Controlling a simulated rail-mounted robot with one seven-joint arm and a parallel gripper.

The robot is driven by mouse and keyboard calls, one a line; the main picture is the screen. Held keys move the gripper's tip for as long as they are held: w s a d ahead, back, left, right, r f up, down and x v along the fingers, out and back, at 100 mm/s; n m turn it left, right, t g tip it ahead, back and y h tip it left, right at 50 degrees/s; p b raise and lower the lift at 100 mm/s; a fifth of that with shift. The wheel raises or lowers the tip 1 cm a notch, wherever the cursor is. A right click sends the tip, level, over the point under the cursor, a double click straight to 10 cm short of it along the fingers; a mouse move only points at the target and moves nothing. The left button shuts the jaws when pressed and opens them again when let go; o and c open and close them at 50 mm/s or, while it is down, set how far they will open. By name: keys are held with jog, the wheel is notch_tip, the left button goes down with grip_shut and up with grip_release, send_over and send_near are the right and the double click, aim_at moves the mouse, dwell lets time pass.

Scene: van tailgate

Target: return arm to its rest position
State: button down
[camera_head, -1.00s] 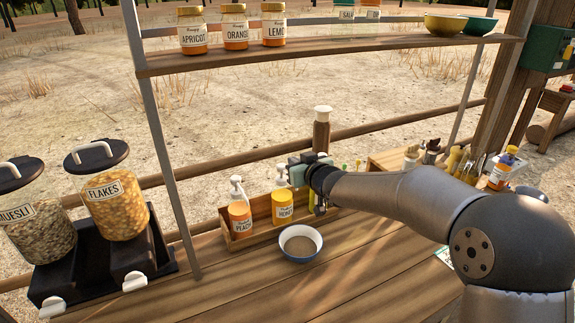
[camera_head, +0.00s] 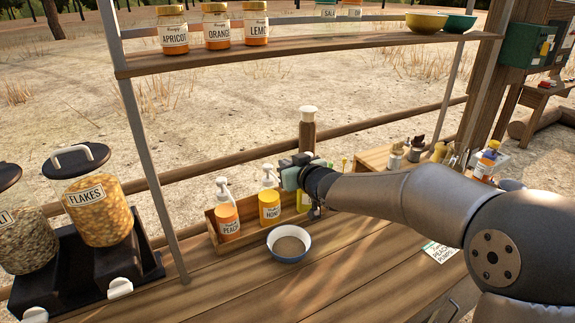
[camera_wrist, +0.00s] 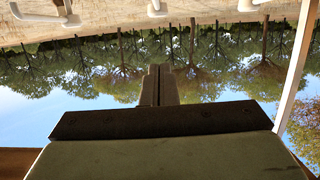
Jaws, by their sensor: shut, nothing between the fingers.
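The wrist view looks out upside down at trees and sky. A white and blue bowl (camera_head: 289,244) stands on the counter below the gripper, apart from it.
A peach pump bottle (camera_head: 228,216) and a honey pump bottle (camera_head: 269,208) stand in the wooden box. Cereal dispensers stand at left. A shelf (camera_head: 330,55) with jars and bowls runs above. The front counter (camera_head: 340,275) is mostly clear.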

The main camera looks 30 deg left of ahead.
jog(key=w+d+f+m+t+h, duration=0.1)
jog(key=w+d+h, duration=0.15)
jog(key=d, duration=0.45)
jog(key=w+d+m+t+h, duration=0.1)
jog(key=d+m+h, duration=0.15)
jog(key=d, duration=0.45)
jog(key=s+d+f+m+g+h, duration=0.1)
jog(key=s+d+h, duration=0.1)
jog(key=d, duration=0.6)
jog(key=s+d+f+m+h, duration=0.1)
jog(key=s+d+m+h, duration=0.15)
jog(key=d, duration=0.55)
jog(key=s+d+f+m+g+h, duration=0.1)
jog(key=s+d+f+h, duration=0.15)
jog(key=d, duration=0.65)
jog(key=s+d+f+m+g, duration=0.2)
jog(key=s+d, duration=0.5)
jog(key=s, duration=0.4)
jog(key=s+d+f+m+g+h, duration=0.1)
jog(key=s+d+f+m+g, duration=0.1)
jog(key=s+d+g, duration=0.2)
jog(key=s+d, duration=0.3)
jog(key=s, duration=0.4)
jog(key=shift+s+d+m+h, duration=0.25)
jog(key=shift+d+m+h, duration=0.05)
